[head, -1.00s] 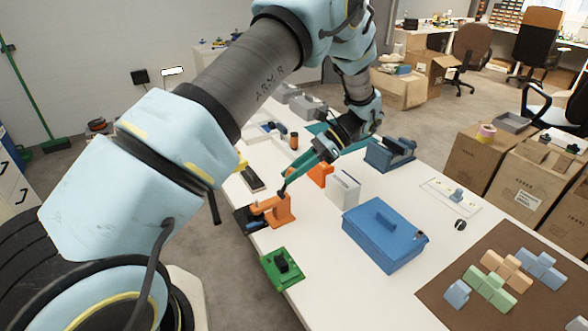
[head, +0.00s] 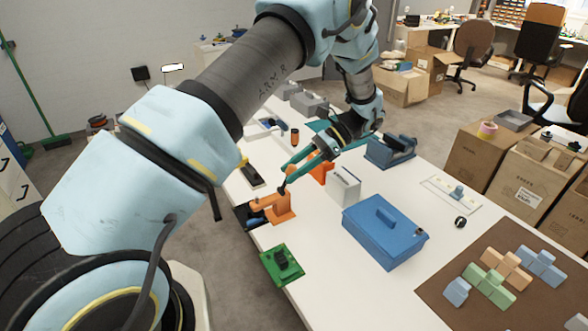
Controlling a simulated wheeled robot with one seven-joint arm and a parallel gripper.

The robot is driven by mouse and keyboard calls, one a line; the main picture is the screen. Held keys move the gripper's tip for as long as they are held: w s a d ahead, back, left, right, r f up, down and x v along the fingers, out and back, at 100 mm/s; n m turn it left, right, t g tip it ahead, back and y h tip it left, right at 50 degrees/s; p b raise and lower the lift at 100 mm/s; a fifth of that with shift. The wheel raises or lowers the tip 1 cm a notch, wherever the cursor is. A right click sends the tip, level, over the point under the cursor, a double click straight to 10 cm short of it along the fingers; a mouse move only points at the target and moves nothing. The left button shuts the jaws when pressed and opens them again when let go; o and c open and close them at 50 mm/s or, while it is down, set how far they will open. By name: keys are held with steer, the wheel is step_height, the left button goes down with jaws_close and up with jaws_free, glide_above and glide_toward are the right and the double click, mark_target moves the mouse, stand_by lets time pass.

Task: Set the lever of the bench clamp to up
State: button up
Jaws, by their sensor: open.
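The bench clamp looks to be the orange fixture (head: 281,208) at the left edge of the white table. Its orange arm lies low and roughly level, pointing left, with a dark blue part at its left end. I cannot make out clearly which part is the lever. My gripper (head: 283,179) has long teal fingers that reach down and left. The fingers are apart with nothing seen between them. Their tips are just above the orange fixture; I cannot tell whether the lower tip touches it.
A green block with a black knob (head: 282,264) sits in front, at the table edge. A blue toolbox (head: 383,235) and a white box (head: 343,186) stand to the right. A blue vise-like device (head: 388,153) is behind. A brown mat (head: 450,300) holds several pastel blocks.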

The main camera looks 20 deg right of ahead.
steer(key=b+v, duration=0.3)
steer(key=v, duration=0.7)
steer(key=shift+d+r+b, duration=0.2)
steer(key=shift+d+b, duration=0.1)
steer(key=shift+b, duration=0.05)
steer(key=w+a+r+n+g+h, duration=0.15)
steer(key=a+n+h, duration=0.25)
steer(key=a, duration=0.6)
steer(key=w+a+n+g+h, duration=0.1)
steer(key=w+a+n+h, duration=0.25)
steer(key=a, duration=0.75)
steer(key=s+a+n+t+h, duration=0.2)
steer(key=s+a+n, duration=0.2)
steer(key=a, duration=0.4)
steer(key=s+a+n+t+h, duration=0.2)
steer(key=s+a+n, duration=0.3)
steer(key=a+n, duration=0.2)
steer(key=shift+s+a, duration=0.2)
steer(key=shift+a, duration=0.3)
